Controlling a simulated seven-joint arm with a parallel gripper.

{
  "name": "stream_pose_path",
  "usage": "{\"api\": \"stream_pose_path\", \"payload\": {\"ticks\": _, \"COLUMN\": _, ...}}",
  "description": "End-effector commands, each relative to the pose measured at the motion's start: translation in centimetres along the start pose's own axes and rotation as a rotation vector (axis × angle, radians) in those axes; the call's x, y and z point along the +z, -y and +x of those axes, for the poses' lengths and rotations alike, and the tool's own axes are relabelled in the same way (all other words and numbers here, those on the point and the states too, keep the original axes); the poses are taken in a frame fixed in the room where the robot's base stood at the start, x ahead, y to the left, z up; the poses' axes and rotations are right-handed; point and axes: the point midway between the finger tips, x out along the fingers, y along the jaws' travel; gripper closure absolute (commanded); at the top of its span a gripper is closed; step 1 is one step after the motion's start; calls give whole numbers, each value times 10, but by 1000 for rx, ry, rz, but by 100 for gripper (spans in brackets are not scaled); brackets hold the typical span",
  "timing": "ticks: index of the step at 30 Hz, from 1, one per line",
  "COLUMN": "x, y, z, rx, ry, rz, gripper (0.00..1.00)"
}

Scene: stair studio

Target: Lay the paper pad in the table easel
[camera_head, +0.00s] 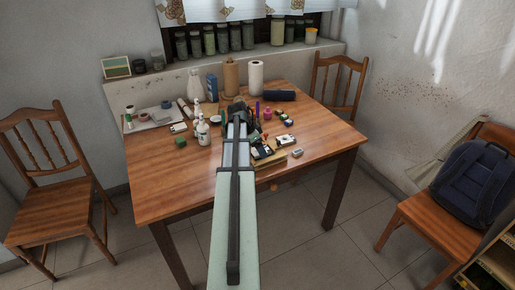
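My arm reaches from the bottom of the head view over the wooden table. My gripper (240,108) is at its dark far end, among the small items at the middle of the table. Its fingers are too small and covered to tell whether they are open or hold anything. A flat tan piece (271,160) lies just right of my arm, with small items on or beside it; I cannot tell if it is the paper pad or part of the easel. I cannot make out the table easel for certain; my arm hides part of the table.
The wooden table (180,180) has bare room at its front left and right edge. Bottles (203,132), a white vase (194,84), paper rolls (256,77) and a dark roll (279,95) crowd the middle and back. A white tray (143,124) lies at left. Chairs stand around.

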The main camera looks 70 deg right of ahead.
Motion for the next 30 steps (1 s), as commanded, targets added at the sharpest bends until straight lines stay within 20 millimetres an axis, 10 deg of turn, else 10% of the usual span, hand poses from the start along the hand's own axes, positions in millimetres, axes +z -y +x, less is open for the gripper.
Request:
{"api": "stream_pose_path", "payload": {"ticks": 18, "x": 0, "y": 0, "z": -94, "rx": -2, "ry": -1, "rz": 0, "gripper": 14}}
{"api": "stream_pose_path", "payload": {"ticks": 30, "x": 0, "y": 0, "z": -116, "rx": -1, "ry": 0, "rz": 0, "gripper": 14}}
